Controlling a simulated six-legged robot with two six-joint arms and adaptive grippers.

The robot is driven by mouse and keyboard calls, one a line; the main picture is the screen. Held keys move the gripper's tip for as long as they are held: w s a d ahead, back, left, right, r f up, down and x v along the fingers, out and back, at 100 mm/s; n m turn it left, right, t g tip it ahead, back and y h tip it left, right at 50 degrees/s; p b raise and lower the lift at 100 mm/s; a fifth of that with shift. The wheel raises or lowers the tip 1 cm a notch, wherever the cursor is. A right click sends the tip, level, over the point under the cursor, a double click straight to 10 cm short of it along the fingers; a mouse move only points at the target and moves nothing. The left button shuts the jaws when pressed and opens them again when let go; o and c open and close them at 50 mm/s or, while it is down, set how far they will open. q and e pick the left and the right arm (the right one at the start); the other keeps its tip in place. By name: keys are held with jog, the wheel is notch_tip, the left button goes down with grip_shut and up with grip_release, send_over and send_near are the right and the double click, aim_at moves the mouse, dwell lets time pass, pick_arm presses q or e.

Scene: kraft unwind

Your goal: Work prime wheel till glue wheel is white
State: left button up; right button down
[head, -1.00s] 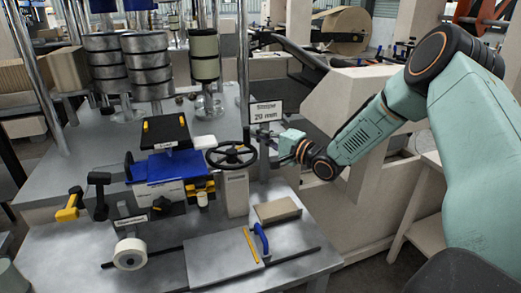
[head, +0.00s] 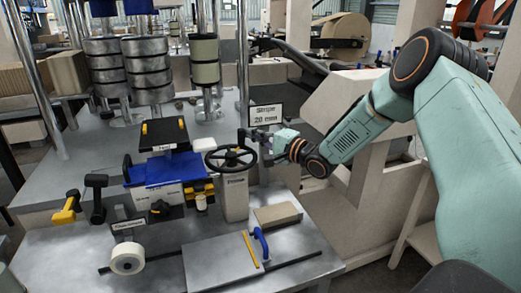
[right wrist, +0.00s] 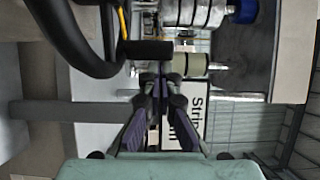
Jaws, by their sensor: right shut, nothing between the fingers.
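The prime wheel is a black spoked handwheel (head: 231,157) on a grey post labelled Prime (head: 235,197), right of the blue-topped unit. My right gripper (head: 256,141) is shut and empty just behind and right of its rim. In the right wrist view the shut fingers (right wrist: 160,84) point at the wheel's dark handle (right wrist: 146,50), and the curved black rim (right wrist: 75,45) shows at upper left. I cannot tell whether they touch it. A small cream roller (head: 201,202) sits under yellow parts beside the post; I cannot tell if it is the glue wheel. My left gripper is out of view.
A stripe sign (head: 265,114) stands close behind my right gripper. A white roll (head: 127,258), a grey plate (head: 220,262), a blue handle (head: 261,243) and a tan block (head: 278,216) are in front. Steel posts (head: 243,60) rise behind the wheel.

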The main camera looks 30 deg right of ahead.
jog(key=v, duration=0.7)
jog(key=shift+s, duration=0.25)
dwell(0.3)
jog(key=shift+s, duration=0.1)
